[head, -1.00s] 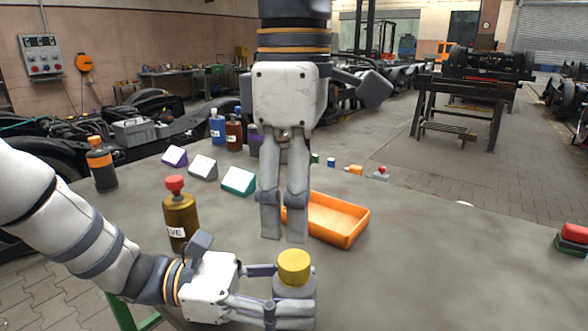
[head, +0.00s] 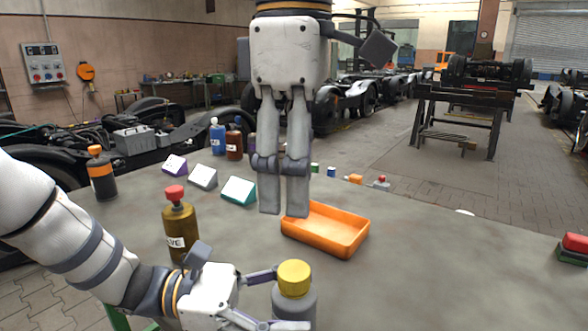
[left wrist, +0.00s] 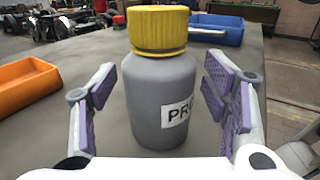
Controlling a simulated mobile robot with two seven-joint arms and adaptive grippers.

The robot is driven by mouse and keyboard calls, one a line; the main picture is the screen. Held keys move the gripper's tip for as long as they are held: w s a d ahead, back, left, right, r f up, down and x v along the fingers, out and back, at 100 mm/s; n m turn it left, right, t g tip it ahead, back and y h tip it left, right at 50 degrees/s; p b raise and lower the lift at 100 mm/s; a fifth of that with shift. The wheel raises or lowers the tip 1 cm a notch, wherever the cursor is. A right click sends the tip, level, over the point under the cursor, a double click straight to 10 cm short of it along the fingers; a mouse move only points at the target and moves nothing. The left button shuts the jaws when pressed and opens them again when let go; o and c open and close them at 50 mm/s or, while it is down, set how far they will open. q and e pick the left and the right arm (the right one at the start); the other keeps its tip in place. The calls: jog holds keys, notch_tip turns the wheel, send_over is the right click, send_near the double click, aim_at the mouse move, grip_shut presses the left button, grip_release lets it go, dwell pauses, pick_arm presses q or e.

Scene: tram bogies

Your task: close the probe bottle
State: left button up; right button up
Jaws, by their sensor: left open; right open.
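The probe bottle (left wrist: 160,95) is grey with a white label starting "PR". It stands upright on the table, and its yellow cap (left wrist: 158,30) sits on top. The bottle also shows at the bottom of the head view (head: 294,305). My left gripper (head: 265,300) is open around it, one finger on each side, with gaps beside the bottle in the left wrist view. My right gripper (head: 284,213) points down above the table, behind the bottle in the head view. It is open and empty, its fingers fairly close together.
An orange tray (head: 325,248) lies behind the bottle. A brown bottle with a red cap (head: 180,228) stands left of it. Small signs, more bottles and small coloured items stand farther back. A blue bin (left wrist: 216,30) shows in the left wrist view. The table's right side is mostly clear.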

pick_arm(q)
jog(key=a, duration=0.8)
jog(key=w+a, duration=0.1)
jog(key=a, duration=0.3)
